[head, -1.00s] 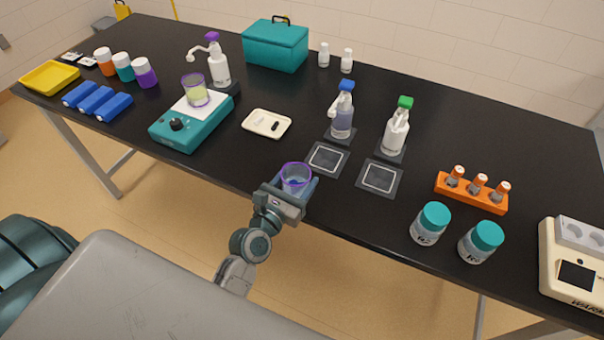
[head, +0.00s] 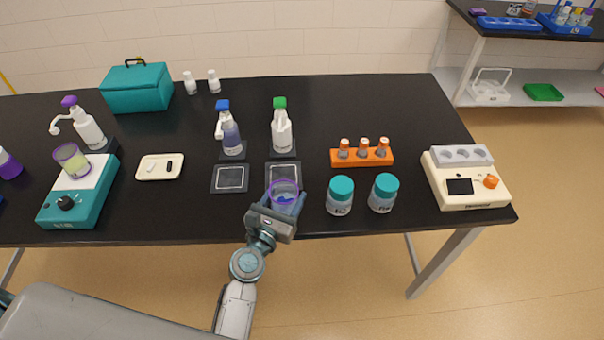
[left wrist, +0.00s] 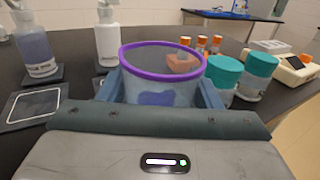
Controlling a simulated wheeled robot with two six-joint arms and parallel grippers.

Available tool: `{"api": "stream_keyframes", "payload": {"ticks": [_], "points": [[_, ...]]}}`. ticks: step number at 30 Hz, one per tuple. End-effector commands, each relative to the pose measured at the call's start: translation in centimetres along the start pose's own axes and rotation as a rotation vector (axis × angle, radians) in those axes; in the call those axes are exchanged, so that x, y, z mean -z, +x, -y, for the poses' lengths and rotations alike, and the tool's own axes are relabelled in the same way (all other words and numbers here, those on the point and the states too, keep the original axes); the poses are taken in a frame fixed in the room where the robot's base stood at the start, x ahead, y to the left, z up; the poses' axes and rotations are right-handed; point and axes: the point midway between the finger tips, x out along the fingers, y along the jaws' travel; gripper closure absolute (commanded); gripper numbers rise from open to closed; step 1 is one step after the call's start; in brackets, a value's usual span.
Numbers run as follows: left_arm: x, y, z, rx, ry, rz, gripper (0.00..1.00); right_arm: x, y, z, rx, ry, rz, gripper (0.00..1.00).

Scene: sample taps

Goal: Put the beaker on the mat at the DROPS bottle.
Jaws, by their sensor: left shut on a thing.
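My left gripper (head: 279,208) is shut on a clear beaker (head: 284,194) with a purple rim and blue contents. The beaker is upright, over or just in front of the near edge of the right dark mat (head: 283,169); its exact height is unclear. The left dark mat (head: 230,179) lies bare. A green-topped white dispenser bottle (head: 281,130) stands behind the right mat, and a blue-topped bottle (head: 231,134) behind the left mat. No DROPS label is readable. In the left wrist view the beaker (left wrist: 160,88) sits between the blue fingers. My right gripper is not in view.
Two teal-lidded jars (head: 340,196) (head: 383,193) stand close right of the beaker. An orange rack (head: 361,157) and a cream device (head: 465,180) are further right. A cream tray (head: 160,167) and a teal stirrer (head: 78,203) with another beaker (head: 72,161) are left.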

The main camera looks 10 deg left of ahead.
Motion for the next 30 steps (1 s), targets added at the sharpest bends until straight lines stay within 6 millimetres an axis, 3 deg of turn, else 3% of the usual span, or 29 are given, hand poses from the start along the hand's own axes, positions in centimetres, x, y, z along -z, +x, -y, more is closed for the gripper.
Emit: {"api": "stream_keyframes", "payload": {"ticks": [5, 10, 18, 30], "points": [[-0.2, 1.9, -0.8, 0.004, 0.005, 0.005, 0.71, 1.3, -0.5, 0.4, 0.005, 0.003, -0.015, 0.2], [0.2, 5.5, -2.9, 0.004, 0.005, 0.005, 0.71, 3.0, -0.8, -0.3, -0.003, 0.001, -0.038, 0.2], [1.1, 11.0, -6.3, 0.003, 0.003, 0.005, 0.71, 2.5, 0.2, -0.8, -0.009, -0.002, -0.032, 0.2], [1.4, 14.0, -8.1, 0.002, 0.002, 0.004, 0.71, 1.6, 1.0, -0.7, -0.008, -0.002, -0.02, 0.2]]}}
